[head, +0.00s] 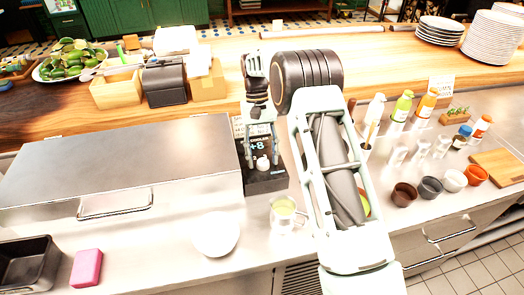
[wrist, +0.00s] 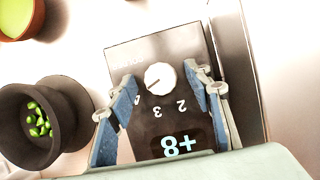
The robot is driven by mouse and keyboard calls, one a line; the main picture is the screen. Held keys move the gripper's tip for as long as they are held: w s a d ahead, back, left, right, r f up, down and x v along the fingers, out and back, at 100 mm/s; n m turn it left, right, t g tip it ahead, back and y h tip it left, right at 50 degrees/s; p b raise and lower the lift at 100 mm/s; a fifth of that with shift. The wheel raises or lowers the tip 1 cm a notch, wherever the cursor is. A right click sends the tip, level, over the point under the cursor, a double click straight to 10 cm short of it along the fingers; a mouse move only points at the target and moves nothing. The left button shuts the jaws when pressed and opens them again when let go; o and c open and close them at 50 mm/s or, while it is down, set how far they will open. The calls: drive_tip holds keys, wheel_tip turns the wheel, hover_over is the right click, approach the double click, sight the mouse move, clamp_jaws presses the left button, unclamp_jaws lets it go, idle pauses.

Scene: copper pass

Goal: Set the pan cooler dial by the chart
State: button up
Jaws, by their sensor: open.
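The pan cooler panel (head: 265,182) is a dark box beside the steel lid, with a lit "+8" display (head: 257,147). Its round white dial (wrist: 159,78) shows in the wrist view, with 2, 3 and 4 printed around it, upside down. A short dark mark on the dial points lower left in that view, roughly toward the 4. My gripper (wrist: 160,74) is open over the panel, its blue-padded fingers on either side of the dial; I cannot tell if they touch it. A printed card (head: 238,126) behind the panel is partly hidden and unreadable; another card (head: 441,84) stands at right.
A steel lid (head: 120,165) lies left of the panel. A glass jug (head: 284,212) and a white bowl (head: 215,234) stand in front. Bottles (head: 401,106) and small cups (head: 430,187) stand at right. A dark bowl with green pieces (wrist: 38,122) is near my gripper.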

drive_tip(key=v, duration=1.1)
drive_tip(key=shift+r, duration=0.45)
drive_tip(key=shift+a, duration=0.1)
